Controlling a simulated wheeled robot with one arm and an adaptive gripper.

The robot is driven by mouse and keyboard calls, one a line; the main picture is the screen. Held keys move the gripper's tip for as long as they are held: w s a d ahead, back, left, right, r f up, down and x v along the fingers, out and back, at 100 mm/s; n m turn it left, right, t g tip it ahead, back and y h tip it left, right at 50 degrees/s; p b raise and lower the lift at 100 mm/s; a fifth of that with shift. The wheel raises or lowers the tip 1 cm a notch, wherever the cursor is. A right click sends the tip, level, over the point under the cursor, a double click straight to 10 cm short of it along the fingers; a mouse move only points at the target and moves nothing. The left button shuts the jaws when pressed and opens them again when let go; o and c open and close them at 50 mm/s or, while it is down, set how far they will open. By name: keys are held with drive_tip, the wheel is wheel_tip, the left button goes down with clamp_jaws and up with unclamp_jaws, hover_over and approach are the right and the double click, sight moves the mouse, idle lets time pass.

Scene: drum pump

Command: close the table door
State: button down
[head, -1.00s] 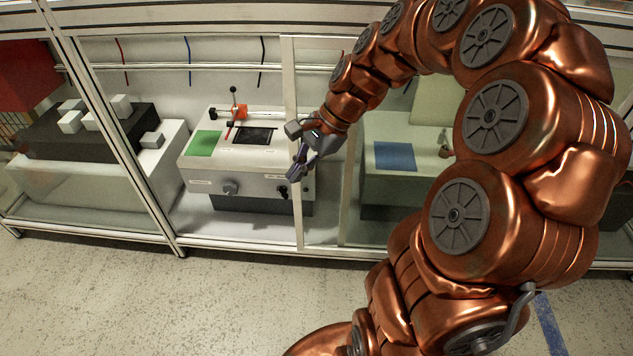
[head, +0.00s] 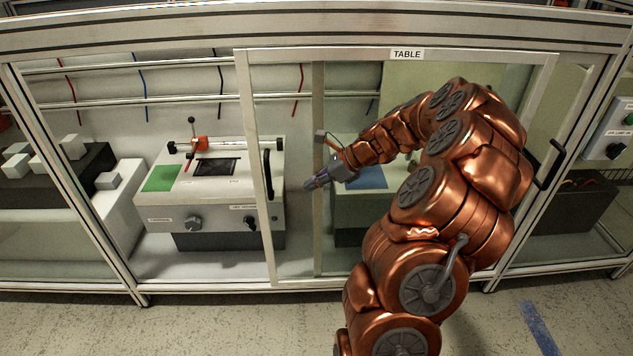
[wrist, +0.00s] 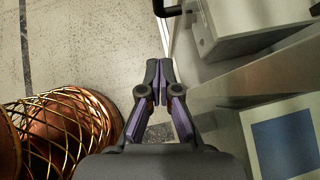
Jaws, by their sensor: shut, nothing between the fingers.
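The table door is a framed clear panel; its top rail (head: 460,54) carries a TABLE label (head: 407,54). Its left upright (head: 256,150) stands in front of the right part of a white console, well right of the cabinet post. A black handle (head: 268,174) is on this upright, and another black handle (head: 549,165) is at the right end. My gripper (head: 308,187) is shut and empty, in front of the panel, right of the left handle. In the wrist view its fingertips (wrist: 158,72) are apart from a black handle (wrist: 166,8) above them.
Behind the cabinet front are the white console (head: 160,210) with a green patch and a blue square (head: 367,178). White blocks on a dark unit (head: 60,172) stand at left. A right-side panel has buttons (head: 627,118). The floor in front (head: 230,320) is clear.

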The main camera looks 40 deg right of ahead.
sight(282, 192)
drive_tip(key=shift+w+a+f+b, duration=0.2)
drive_tip(key=shift+w+a+f, duration=0.45)
drive_tip(key=shift+w+a, duration=0.35)
drive_tip(key=shift+w+a+f+b, duration=0.15)
drive_tip(key=shift+w+a+f, duration=0.55)
drive_tip(key=shift+w+a, duration=0.3)
drive_tip(key=shift+w+a+f+b, duration=0.2)
drive_tip(key=shift+w+a+f, duration=0.45)
drive_tip(key=shift+w+a, duration=0.3)
drive_tip(key=shift+w, duration=0.1)
